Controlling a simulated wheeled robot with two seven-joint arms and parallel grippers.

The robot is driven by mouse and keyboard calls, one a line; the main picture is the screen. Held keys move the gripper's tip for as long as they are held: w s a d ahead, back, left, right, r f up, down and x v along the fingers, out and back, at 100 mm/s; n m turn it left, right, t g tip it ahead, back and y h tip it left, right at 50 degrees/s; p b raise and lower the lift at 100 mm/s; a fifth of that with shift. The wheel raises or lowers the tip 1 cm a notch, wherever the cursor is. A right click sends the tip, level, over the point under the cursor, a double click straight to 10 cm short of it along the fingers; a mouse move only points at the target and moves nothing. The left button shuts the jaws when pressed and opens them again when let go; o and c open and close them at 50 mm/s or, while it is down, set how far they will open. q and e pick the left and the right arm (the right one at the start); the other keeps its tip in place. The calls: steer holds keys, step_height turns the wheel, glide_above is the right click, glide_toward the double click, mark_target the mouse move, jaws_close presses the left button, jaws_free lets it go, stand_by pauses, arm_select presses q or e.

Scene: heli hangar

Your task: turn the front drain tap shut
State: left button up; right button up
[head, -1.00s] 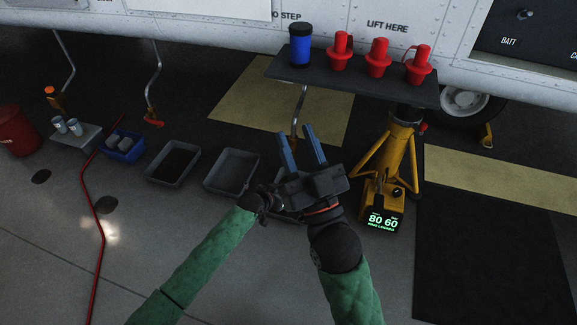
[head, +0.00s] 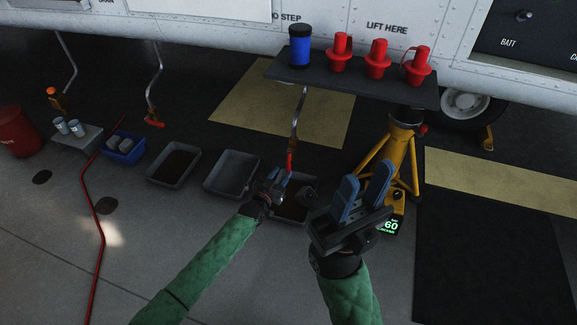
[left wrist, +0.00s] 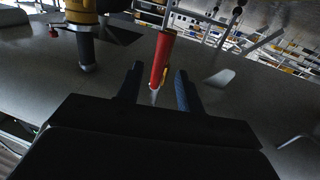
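A drain pipe (head: 299,108) hangs from the white fuselage, with a red-handled tap (head: 290,162) at its lower end. I take this to be the front drain tap. My left gripper (head: 276,181) is just below and left of it. In the left wrist view, the red handle (left wrist: 161,57) stands between the two spread fingers (left wrist: 159,72), with a small yellow part near its lower end. I cannot tell whether either finger touches it. My right gripper (head: 364,188) is open and empty, right of the tap and nearer the camera.
A tray (head: 272,215) lies below the tap, partly hidden by my grippers. More trays (head: 231,172) stand to the left, with two other drain pipes (head: 153,88). A yellow jack (head: 398,150) stands right. A dark shelf (head: 350,82) holds a blue canister (head: 300,48) and red plugs (head: 378,60).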

mark_target(287, 167)
arm_select(q)
steer(key=shift+b+x, duration=0.75)
steer(key=shift+x, duration=2.3)
jaws_close()
